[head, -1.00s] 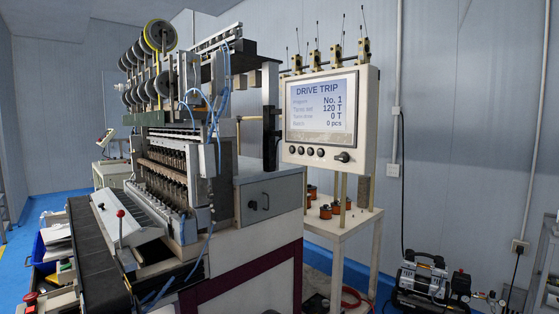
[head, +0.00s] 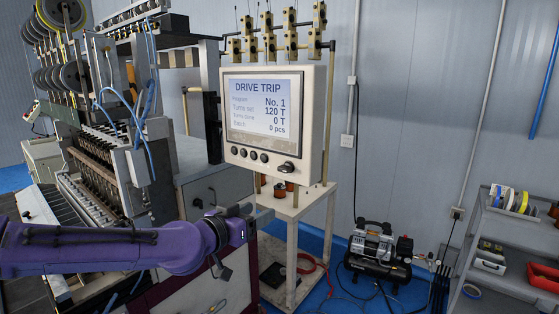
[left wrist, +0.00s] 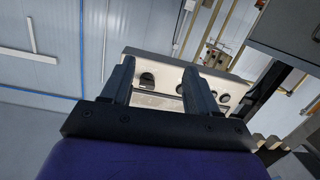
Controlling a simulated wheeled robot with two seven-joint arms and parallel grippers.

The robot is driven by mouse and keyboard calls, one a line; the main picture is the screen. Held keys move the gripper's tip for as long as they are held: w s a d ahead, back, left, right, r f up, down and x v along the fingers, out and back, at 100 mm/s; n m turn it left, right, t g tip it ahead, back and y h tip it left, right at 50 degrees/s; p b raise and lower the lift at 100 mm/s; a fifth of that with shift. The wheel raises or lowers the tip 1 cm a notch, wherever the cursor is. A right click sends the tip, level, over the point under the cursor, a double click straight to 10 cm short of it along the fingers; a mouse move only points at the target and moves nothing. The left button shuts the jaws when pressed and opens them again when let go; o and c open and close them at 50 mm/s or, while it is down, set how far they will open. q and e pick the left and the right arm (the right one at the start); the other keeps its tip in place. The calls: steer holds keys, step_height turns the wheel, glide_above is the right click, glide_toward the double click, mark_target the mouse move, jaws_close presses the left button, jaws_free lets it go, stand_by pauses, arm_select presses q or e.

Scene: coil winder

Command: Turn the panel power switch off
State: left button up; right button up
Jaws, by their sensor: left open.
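The cream control panel (head: 311,140) has a lit screen (head: 264,105) reading DRIVE TRIP. Below the screen is a row of small dark buttons (head: 250,155), with a larger black rotary switch (head: 287,167) at the right end. My left gripper (head: 262,214) is below and left of the switch, apart from the panel. In the left wrist view, my open left gripper (left wrist: 160,75) points at the panel's underside and front (left wrist: 170,62). The dark switch (left wrist: 147,80) shows between the fingers, nearer the left one. Nothing is held. My right gripper is not in view.
The coil winding machine (head: 105,165) fills the left side. A white table (head: 297,210) with copper-coloured coils stands under the panel. A compressor (head: 375,250) sits on the floor, and a grey shelf (head: 510,225) stands at right.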

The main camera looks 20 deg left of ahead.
arm_select(q)
steer(key=m+t+h, duration=0.1)
glide_toward(282, 169)
steer(key=s, duration=0.1)
steer(key=x, duration=0.4)
steer(key=p+x, duration=0.1)
steer(key=x, duration=0.4)
steer(key=shift+w+a+p, duration=0.15)
steer(key=shift+w+p, duration=0.15)
steer(key=shift+w+d, duration=0.2)
steer(key=shift+w, duration=0.2)
steer(key=c, duration=1.1)
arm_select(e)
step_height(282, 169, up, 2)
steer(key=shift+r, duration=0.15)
